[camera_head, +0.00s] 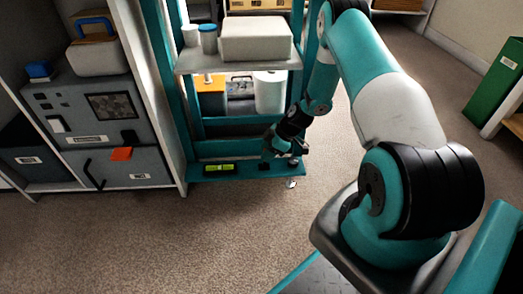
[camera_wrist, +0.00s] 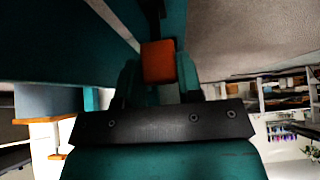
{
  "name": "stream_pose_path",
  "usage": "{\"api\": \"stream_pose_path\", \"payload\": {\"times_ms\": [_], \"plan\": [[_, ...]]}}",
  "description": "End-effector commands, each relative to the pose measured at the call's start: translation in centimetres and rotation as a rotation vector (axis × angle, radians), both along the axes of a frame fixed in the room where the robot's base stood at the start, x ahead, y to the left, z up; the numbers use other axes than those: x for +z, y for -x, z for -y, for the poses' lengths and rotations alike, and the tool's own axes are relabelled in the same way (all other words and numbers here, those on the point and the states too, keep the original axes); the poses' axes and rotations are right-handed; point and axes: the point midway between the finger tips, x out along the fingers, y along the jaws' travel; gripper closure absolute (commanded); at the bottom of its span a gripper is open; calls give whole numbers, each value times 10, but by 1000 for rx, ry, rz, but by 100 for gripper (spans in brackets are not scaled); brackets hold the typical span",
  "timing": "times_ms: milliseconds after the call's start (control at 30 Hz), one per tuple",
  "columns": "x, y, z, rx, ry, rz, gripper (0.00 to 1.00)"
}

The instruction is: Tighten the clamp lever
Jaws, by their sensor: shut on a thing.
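My gripper (camera_head: 287,148) is at the right side of the teal stand, just above its low teal ledge. In the wrist view my gripper (camera_wrist: 158,75) has its two teal fingers on either side of an orange block-like piece, which I take to be the clamp lever (camera_wrist: 158,60). The fingers are shut on it. A dark part lies just beyond the orange piece. The rest of the lever and what it clamps are hidden, and in the head view my gripper covers the lever.
The teal stand carries a shelf (camera_head: 185,65) with a white box (camera_head: 256,39) and two cups. A green-yellow item (camera_head: 211,169) lies on the low ledge (camera_head: 232,176). A grey cabinet (camera_head: 75,107) stands at left. The carpet in front is clear.

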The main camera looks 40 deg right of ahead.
Motion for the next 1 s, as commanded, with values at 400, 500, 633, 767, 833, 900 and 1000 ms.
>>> {"api": "stream_pose_path", "payload": {"times_ms": [400,500,633,767,833,900,1000], "plan": [[-4,8,12,1,-149,100,100],[-4,8,12,2,-160,107,100],[-4,8,13,2,-166,111,100],[-4,8,12,3,-167,112,100],[-4,8,12,2,-166,111,100],[-4,8,12,2,-166,111,100],[-4,8,12,2,-166,111,50]]}}
